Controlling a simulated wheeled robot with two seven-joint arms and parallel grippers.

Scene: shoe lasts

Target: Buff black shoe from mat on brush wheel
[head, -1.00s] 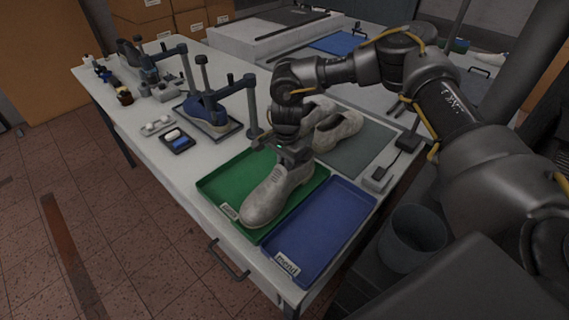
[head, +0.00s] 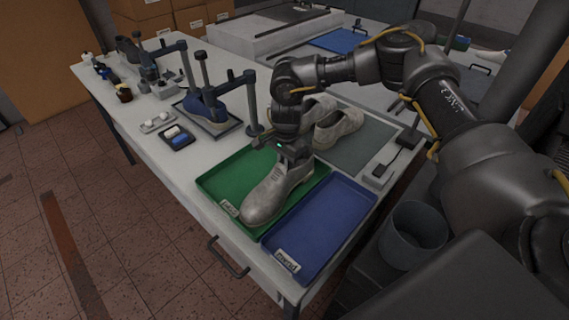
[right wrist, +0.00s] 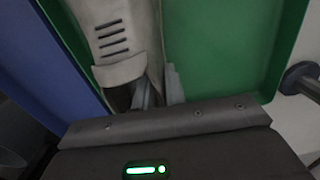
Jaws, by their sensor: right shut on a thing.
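A light grey shoe (head: 269,195) is at the green tray (head: 226,180), toe towards the tray's front edge. My right gripper (head: 292,158) is shut on its heel end; the shoe also shows in the right wrist view (right wrist: 121,30), its heel at the fingers (right wrist: 150,92). I cannot tell if the sole touches the tray. Two more pale shoes (head: 338,128) (head: 316,108) stand on the grey mat (head: 362,153), partly behind my arm. My left gripper is not in view.
An empty blue tray (head: 322,228) lies right of the green tray. A blue shoe (head: 203,110) sits under a dark stand (head: 228,86). The green tray's left part is free.

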